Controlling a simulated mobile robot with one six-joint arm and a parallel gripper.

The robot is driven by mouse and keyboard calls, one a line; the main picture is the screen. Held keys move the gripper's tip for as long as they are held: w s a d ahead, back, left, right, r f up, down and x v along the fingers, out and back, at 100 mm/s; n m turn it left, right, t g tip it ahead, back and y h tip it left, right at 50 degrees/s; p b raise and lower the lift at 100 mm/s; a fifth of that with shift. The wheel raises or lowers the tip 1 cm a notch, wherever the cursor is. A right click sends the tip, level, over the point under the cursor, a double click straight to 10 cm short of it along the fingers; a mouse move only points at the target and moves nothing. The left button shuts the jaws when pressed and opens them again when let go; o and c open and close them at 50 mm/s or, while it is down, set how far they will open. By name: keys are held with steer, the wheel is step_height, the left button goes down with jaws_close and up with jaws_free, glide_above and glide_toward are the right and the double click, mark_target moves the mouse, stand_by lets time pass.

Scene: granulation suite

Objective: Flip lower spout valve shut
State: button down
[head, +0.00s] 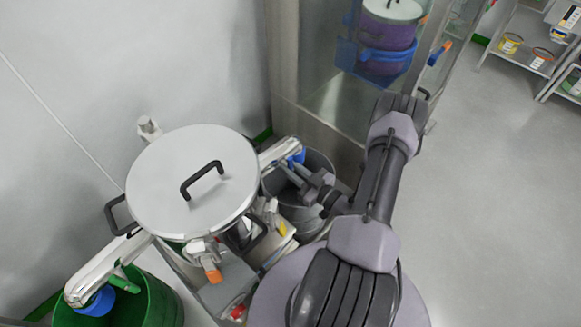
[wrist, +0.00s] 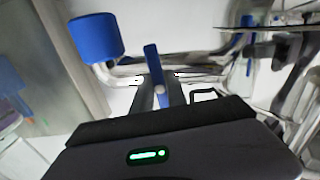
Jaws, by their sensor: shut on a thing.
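A metal spout (head: 278,152) with a blue end piece (head: 298,157) sticks out right of the lidded vessel (head: 190,182), over a grey bin. My gripper (head: 292,172) reaches it from the right. In the wrist view, the blue valve lever (wrist: 152,60) stands between my fingers (wrist: 160,90), which are shut on it. The lever lies crosswise to the spout pipe (wrist: 125,72). The blue end piece (wrist: 97,37) is left of the lever, apart from my fingers. In the head view my gripper mostly hides the lever.
A second spout (head: 108,268) with a green lever (head: 124,280) hangs over a green bin (head: 160,300) at lower left. The grey bin (head: 318,165) is below my gripper. A glass-sided cabinet (head: 335,100) stands behind. Open floor (head: 490,200) lies to the right.

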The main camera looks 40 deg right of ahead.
steer(key=shift+m, duration=0.4)
steer(key=c, duration=1.3)
jaws_free()
steer(key=shift+s, duration=0.1)
steer(key=s+p, duration=0.1)
steer(key=s, duration=0.4)
steer(key=s+d+p, duration=0.1)
steer(key=s, duration=0.5)
steer(key=s+p, duration=0.1)
steer(key=s, duration=0.5)
steer(key=shift+s+d+p, duration=0.1)
steer(key=shift+d+p, duration=0.1)
steer(key=shift+p, duration=0.2)
